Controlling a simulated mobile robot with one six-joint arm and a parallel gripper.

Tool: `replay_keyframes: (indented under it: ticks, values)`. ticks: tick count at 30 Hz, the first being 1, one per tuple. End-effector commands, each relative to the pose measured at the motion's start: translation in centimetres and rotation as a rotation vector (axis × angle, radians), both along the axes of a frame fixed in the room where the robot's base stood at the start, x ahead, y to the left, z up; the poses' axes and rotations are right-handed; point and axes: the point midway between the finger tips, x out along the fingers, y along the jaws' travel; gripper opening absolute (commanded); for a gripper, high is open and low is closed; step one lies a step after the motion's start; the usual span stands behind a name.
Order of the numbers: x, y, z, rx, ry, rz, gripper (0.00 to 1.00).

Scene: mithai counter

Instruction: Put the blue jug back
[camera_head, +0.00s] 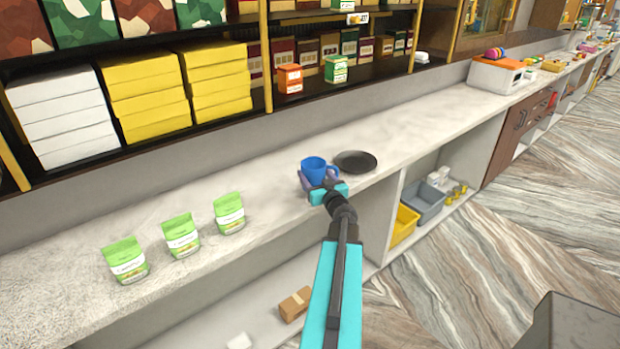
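The blue jug (314,169) is at the front part of the pale counter (262,182), upright, with its handle toward the right. My gripper (318,184) is at the jug, reaching in from the front edge of the counter. Its teal body hides the lower part of the jug. The fingers are too small and too covered to tell whether they are closed on it. I cannot tell whether the jug rests on the counter or is slightly raised.
A dark round plate (356,161) lies just right of the jug. Green packets (181,236) stand on the counter at left. Shelves above hold yellow boxes (147,100), white boxes (62,115), an orange box (290,79) and a green box (336,69).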

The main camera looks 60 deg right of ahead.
Motion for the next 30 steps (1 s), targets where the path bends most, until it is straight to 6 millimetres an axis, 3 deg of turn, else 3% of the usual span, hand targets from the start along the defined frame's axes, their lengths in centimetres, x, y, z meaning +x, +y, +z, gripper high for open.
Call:
replay_keyframes:
  ticks: [8,16,20,30]
  values:
    - [0.3,-0.1,0.0,0.0,0.0,0.001,0.35]
    - [2.9,-0.8,-0.5,0.001,0.0,0.002,0.35]
    - [2.7,-0.7,-2.2,0.004,0.0,0.0,0.35]
    - [2.7,-0.6,-3.3,0.0,-0.001,0.002,0.35]
